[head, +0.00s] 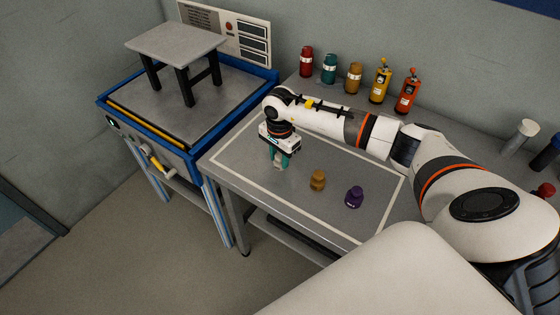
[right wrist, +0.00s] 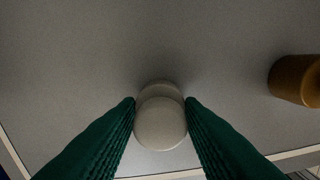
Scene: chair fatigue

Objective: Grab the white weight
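The white weight (right wrist: 160,123) is between the two green fingers of my right gripper (right wrist: 160,101) in the right wrist view. The fingers lie close against its left and right sides. In the head view the right gripper (head: 279,159) points straight down at the grey table, with the white weight (head: 277,163) low between its fingers, partly hidden by them. Whether the weight's base still touches the table is hard to tell. My left gripper is not in view.
A brown weight (head: 318,180) and a purple weight (head: 354,197) stand to the right on the grey table (head: 240,165). Several coloured bottles, such as a red one (head: 306,62), line the back. A blue-framed machine (head: 190,140) with a small stool (head: 177,43) stands at left.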

